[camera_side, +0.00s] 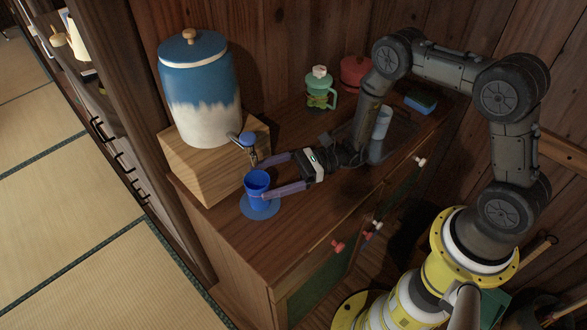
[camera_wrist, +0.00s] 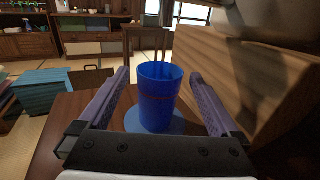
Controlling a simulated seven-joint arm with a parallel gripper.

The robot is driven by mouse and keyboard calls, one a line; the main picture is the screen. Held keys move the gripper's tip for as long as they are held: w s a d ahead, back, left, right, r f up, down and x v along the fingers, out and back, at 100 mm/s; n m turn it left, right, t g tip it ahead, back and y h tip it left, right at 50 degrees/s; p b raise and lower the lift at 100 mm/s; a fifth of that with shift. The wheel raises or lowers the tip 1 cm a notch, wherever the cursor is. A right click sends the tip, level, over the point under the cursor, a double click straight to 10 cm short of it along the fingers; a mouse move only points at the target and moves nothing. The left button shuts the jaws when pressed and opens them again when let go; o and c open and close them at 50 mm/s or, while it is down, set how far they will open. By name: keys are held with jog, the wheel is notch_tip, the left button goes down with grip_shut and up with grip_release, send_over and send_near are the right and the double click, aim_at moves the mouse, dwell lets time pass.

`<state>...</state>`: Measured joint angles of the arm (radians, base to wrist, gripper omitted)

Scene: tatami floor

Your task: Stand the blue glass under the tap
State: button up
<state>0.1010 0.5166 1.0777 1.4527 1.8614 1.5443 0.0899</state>
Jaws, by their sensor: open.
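The blue glass (camera_side: 256,186) stands upright on a round blue coaster (camera_side: 262,210) near the left end of the wooden cabinet top. It also shows in the wrist view (camera_wrist: 159,98). The tap (camera_side: 248,141) sticks out from a blue and white dispenser (camera_side: 203,90) on a wooden block, and the glass is below it in the side view. My gripper (camera_side: 266,178) is open, with one purple finger on each side of the glass. In the wrist view gaps show between the fingers (camera_wrist: 160,90) and the glass.
The wooden block (camera_side: 205,165) stands close beside the glass. A green jug (camera_side: 320,90), a red pot (camera_side: 355,72), a blue sponge (camera_side: 421,102) and a pale blue cup (camera_side: 381,122) are farther back on the cabinet top. The cabinet's front edge is near the coaster.

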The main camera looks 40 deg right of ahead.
jog(key=v, duration=0.9)
jog(key=shift+s+d, duration=0.1)
jog(key=shift+d, duration=0.1)
jog(key=s+a+r+n+g+h, duration=0.3)
jog(key=s+r+n+g+h, duration=0.2)
jog(key=s+r+n+g, duration=0.65)
jog(key=s+d+r+n+t+h, duration=1)
jog(key=d+r+n+h, duration=0.1)
jog(key=shift+d+r+h, duration=0.2)
jog(key=shift+r+h, duration=0.1)
